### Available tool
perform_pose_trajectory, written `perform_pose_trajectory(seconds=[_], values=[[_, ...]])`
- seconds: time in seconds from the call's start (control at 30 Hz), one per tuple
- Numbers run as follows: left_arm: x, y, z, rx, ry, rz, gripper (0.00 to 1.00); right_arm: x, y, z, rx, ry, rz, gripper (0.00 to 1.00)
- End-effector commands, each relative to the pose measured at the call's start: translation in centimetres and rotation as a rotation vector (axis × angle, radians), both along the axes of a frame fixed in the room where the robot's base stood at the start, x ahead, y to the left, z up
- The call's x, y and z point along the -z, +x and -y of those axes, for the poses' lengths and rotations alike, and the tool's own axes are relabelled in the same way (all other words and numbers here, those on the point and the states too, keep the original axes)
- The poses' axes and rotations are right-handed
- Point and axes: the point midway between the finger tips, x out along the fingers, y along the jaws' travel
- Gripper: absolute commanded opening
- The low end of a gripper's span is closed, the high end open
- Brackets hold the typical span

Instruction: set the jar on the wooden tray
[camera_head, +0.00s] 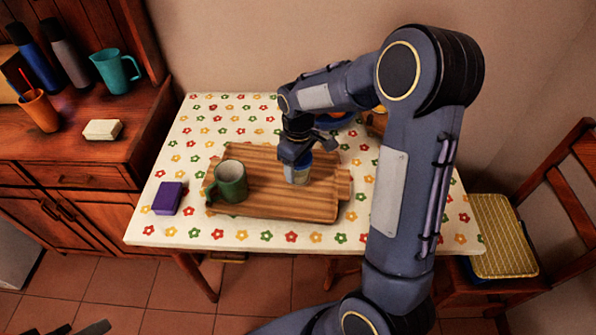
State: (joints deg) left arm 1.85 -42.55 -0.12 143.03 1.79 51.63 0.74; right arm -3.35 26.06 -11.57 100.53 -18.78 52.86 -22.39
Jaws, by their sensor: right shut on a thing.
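The wooden tray (270,207) lies on the table with its striped boards and handles at both ends. The jar (297,175) is a small, light-coloured jar, upright at the right part of the tray. My right gripper (296,161) points down and is shut on the jar's top, hiding its upper part. I cannot tell whether the jar's base touches the tray. A green mug (230,182) stands on the tray's left side. My left gripper does not clearly show; only dark tips of mine appear at the bottom left.
The table (160,225) has a flowered cloth. A purple box (168,198) lies left of the tray. A blue bowl (337,121) is partly hidden behind my right arm. A chair (500,230) stands right. The sideboard at left holds a teal pitcher (115,71).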

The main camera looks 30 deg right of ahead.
Motion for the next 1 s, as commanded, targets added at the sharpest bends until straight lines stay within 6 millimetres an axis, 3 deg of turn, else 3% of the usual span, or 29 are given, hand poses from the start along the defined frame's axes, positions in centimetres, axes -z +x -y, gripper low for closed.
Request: perform_pose_trajectory(seconds=[0.2,0.6,0.63,0.7,0.8,1.0], values=[[0.2,0.0,0.0,0.0,0.0,0.0,0.39,3.0,0.2,0.0,0.0,0.0,-0.002,0.28],[0.6,0.0,0.0,0.0,0.0,0.0,0.39,3.7,0.2,0.0,0.0,0.0,0.001,0.28],[0.5,0.0,0.0,0.0,0.0,0.0,0.39,3.6,0.2,0.0,0.0,0.0,0.0,0.63],[0.4,0.0,0.0,0.0,0.0,0.0,0.39,3.6,0.2,0.0,0.0,0.0,0.0,0.72],[0.4,0.0,0.0,0.0,0.0,0.0,0.39,3.6,0.2,0.0,0.0,0.0,0.0,0.82],[0.4,0.0,0.0,0.0,0.0,0.0,0.39,3.6,0.2,0.0,0.0,0.0,0.0,0.82]])
